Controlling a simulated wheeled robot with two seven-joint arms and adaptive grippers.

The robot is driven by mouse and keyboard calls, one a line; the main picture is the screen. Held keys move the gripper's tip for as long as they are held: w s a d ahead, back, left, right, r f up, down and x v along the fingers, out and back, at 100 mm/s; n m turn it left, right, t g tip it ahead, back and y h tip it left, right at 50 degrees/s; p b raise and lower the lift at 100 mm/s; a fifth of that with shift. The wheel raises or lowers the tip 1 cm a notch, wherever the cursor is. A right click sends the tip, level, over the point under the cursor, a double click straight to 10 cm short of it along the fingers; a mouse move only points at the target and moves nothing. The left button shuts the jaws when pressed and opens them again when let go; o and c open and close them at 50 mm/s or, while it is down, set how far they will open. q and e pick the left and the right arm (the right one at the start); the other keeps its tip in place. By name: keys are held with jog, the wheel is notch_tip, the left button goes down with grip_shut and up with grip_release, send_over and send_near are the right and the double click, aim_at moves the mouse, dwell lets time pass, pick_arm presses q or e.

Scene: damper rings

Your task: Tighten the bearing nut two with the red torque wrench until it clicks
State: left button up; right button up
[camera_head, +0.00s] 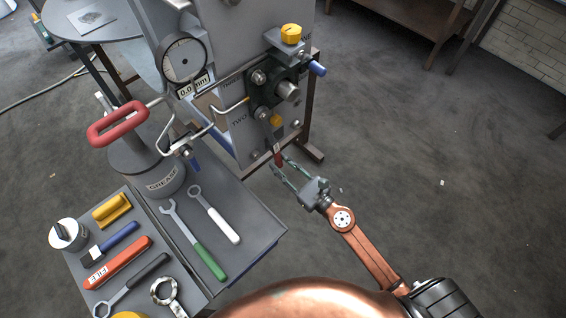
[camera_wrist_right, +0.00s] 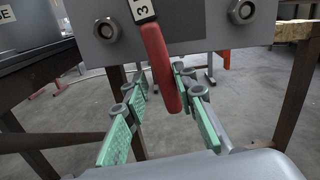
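The black bearing housing (camera_head: 262,92) is mounted on the grey machine, with several bolts or nuts around a central shaft end. A nut (camera_head: 262,113) sits at its lower left, beside the label TWO (camera_head: 240,122). The wrench's dark shaft runs down from about this nut to its red handle (camera_head: 278,156); its exact seating is too small to tell. My right gripper (camera_head: 278,170) is open around the handle's lower end. In the right wrist view the red handle (camera_wrist_right: 162,68) hangs between the spread green fingers (camera_wrist_right: 158,95), with a gap at the left one. My left gripper is not in view.
A bench at left holds a green-handled spanner (camera_head: 208,258), a white-handled spanner (camera_head: 220,222), a red file (camera_head: 117,263) and a grease bucket (camera_head: 165,183). A dial gauge (camera_head: 184,58) and a yellow knob (camera_head: 291,33) are near the housing.

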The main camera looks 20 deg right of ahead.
jog(key=shift+s+a, duration=0.2)
jog(key=shift+a, duration=0.5)
jog(key=shift+s+a+f+m, duration=0.1)
jog(key=shift+s+a+m, duration=0.05)
jog(key=shift+a+m, duration=0.25)
jog(key=shift+a+p, duration=0.1)
jog(key=shift+p, duration=0.2)
jog(key=shift+s+a, duration=0.15)
jog(key=shift+a, duration=0.05)
jog(key=shift+s+a+m, duration=0.1)
jog(key=shift+a+m, duration=0.2)
jog(key=shift+w+d+n+b, duration=0.3)
jog(key=shift+d+n, duration=0.1)
jog(key=shift+d, duration=0.5)
jog(key=shift+w+d+n+b, duration=0.2)
jog(key=shift+w+d+n, duration=0.15)
jog(key=shift+d, duration=0.55)
jog(key=shift+w+d+n, duration=0.1)
jog(key=shift+d+n, duration=0.15)
jog(key=shift+d, duration=0.15)
jog(key=shift+a, duration=0.1)
